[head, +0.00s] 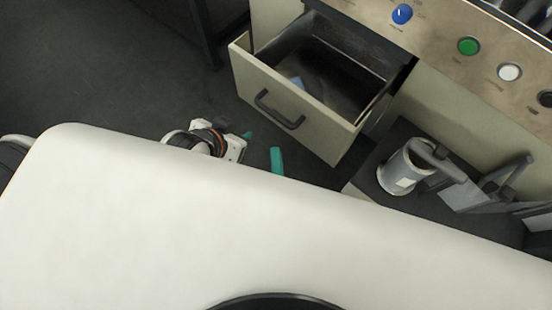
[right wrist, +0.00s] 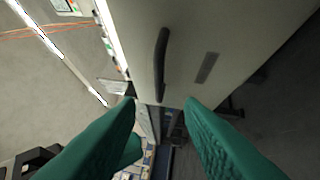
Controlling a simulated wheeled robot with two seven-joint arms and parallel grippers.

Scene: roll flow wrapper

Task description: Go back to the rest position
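A pale panel with a dark handle (right wrist: 161,62) lies beyond the fingertips.
A pulled-out drawer (head: 295,118) with a dark handle (head: 279,108) is in front of the grippers, with a small bluish item (head: 297,82) inside. A button panel (head: 440,32) is above it. A roll (head: 403,172) sits on the machine at right. Dark floor (head: 110,70) is clear at left.

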